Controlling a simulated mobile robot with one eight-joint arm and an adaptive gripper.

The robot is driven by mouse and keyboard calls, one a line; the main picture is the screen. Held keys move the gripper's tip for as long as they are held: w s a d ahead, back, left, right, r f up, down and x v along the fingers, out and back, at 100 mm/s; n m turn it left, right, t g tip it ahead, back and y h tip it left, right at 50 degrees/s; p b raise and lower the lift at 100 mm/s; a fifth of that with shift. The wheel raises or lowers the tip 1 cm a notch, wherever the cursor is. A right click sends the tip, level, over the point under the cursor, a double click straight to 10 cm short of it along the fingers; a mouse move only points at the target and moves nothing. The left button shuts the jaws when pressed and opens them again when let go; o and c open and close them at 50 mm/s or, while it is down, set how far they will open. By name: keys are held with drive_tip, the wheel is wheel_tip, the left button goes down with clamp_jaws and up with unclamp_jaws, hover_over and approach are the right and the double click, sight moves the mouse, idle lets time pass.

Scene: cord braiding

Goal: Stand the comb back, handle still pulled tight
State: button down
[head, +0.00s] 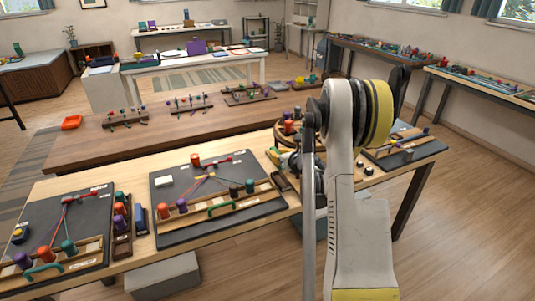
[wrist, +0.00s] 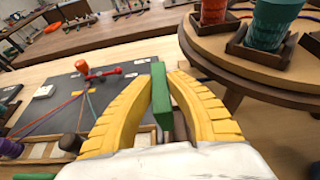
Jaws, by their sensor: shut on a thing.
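My gripper (wrist: 160,100) is shut on an upright green bar, which I take for the comb (wrist: 159,88). In the head view my arm mostly covers the gripper (head: 281,156), at the right end of the dark braiding board (head: 190,225). On the board, cords run from a red peg piece (head: 232,153) toward bobbins in a wooden rack. A green arched handle (head: 222,209) lies at the rack. I cannot tell how tight the cords are.
A round wooden stand (wrist: 225,72) with red and teal bobbins is close on the right in the wrist view. A small brown block (head: 282,181) sits beside the board. A second board (head: 75,212) lies at left. A long brown table (head: 170,138) stands behind.

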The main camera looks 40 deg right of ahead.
drive_tip(key=shift+s+d+f+b, duration=0.2)
drive_tip(key=shift+f+b, duration=0.35)
drive_tip(key=shift+f, duration=0.5)
drive_tip(key=shift+s+d+f+b, duration=0.2)
drive_tip(key=shift+f+b, duration=0.4)
drive_tip(key=shift+f, duration=0.5)
drive_tip(key=shift+s+d+f+b, duration=0.2)
drive_tip(key=shift+f+b, duration=0.35)
drive_tip(key=shift+f, duration=0.5)
drive_tip(key=shift+b, duration=0.65)
drive_tip(key=shift+f+b, duration=1.25)
drive_tip(key=shift+f, duration=0.2)
drive_tip(key=c, duration=1.3)
unclamp_jaws()
drive_tip(key=shift+c, duration=0.2)
drive_tip(key=shift+s, duration=0.1)
